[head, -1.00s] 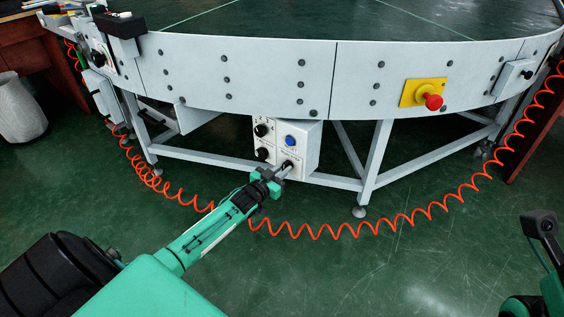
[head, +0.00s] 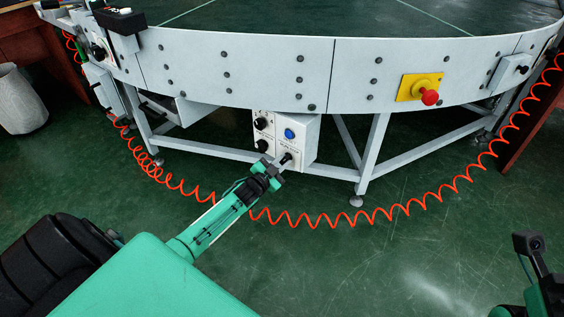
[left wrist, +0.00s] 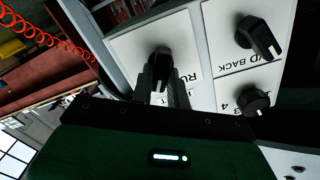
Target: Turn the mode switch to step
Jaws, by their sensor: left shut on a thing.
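The grey control box (head: 312,150) hangs under the conveyor's curved side. Its front has a blue button (head: 290,134), two black knobs at the left, upper (head: 261,123) and lower (head: 264,145), and a black switch (head: 287,157) at the lower right. My left gripper (head: 281,165) is shut on this switch. In the left wrist view the switch's dark handle (left wrist: 160,66) shows between the fingers (left wrist: 172,92), on a white label partly reading "RU"; the rest is hidden. I cannot read its setting. Of my right arm only a part shows at the lower right; its fingers are out of view.
An orange coiled cable (head: 345,222) loops below the box, close to my left arm. A red stop button (head: 430,97) on a yellow plate sits on the conveyor side. A frame leg (head: 372,160) stands right of the box. The front floor is open.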

